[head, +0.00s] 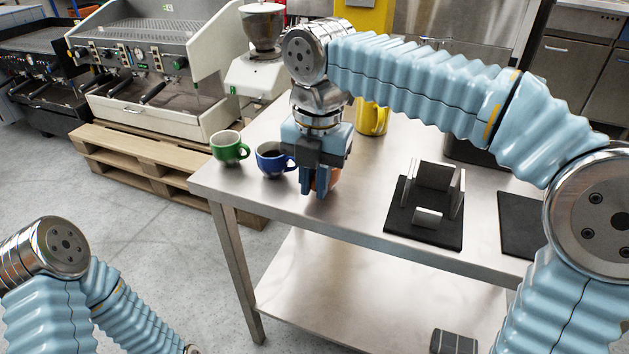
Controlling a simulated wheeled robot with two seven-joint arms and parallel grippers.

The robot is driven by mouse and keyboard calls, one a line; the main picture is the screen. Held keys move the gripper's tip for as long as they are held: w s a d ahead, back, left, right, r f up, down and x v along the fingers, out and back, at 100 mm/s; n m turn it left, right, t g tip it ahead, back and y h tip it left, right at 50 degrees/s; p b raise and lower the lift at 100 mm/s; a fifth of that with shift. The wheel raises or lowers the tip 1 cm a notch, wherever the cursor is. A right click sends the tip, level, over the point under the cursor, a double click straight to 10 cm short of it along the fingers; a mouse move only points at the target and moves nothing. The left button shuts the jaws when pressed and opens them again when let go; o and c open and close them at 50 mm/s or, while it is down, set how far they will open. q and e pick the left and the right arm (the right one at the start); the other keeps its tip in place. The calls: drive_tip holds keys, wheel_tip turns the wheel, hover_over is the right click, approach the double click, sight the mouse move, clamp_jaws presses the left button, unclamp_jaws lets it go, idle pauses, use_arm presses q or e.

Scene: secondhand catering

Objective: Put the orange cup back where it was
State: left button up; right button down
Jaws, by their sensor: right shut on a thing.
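The orange cup (333,179) is at my right gripper (318,190), mostly hidden behind its fingers. The right gripper points down and is shut on the cup, over the left part of the steel table (370,205). I cannot tell whether the cup touches the table. A blue cup (272,159) with dark contents stands just left of the gripper. A green cup (229,148) stands left of the blue one, near the table's left edge. My left arm is at the lower left; its gripper is out of view.
A yellow jug (371,118) stands behind the right arm. A black mat (423,233) with pale upright plates lies right of the gripper, with another dark mat (521,224) further right. A white grinder (254,76) and coffee machine (140,65) stand behind. Bare steel lies between gripper and mat.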

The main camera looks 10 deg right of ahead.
drive_tip(key=c, duration=1.5)
unclamp_jaws()
drive_tip(key=shift+f, duration=0.15)
drive_tip(key=o, duration=0.4)
wheel_tip(320, 180, up, 12)
drive_tip(key=p, duration=0.3)
drive_tip(key=shift+s+d+r, duration=0.15)
drive_tip(key=shift+r, duration=0.05)
